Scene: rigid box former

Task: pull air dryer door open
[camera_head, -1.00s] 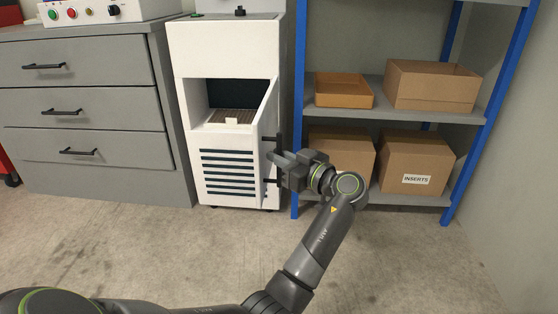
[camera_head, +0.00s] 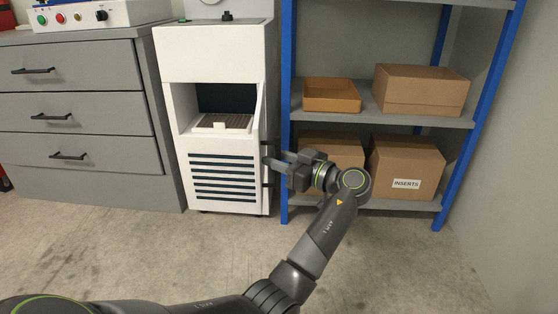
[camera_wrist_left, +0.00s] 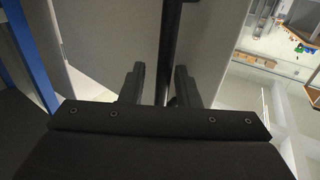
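The air dryer is a white cabinet (camera_head: 209,55) with a dark opening and a slatted lower panel. Its white door (camera_head: 258,112) stands swung out at the right side of the opening, seen nearly edge-on. A black bar handle (camera_head: 266,178) is on the door's outer side, partly hidden by my left gripper (camera_head: 272,160). In the left wrist view, the dark handle bar (camera_wrist_left: 171,45) passes between the two fingers of my left gripper (camera_wrist_left: 160,85), which are apart, with a gap beside the bar. My right gripper is out of view.
A blue-posted shelf rack (camera_head: 287,120) with cardboard boxes (camera_head: 405,165) stands close on the right, just behind my left gripper. A grey drawer cabinet (camera_head: 85,95) stands on the left. The floor (camera_head: 150,250) in front is clear.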

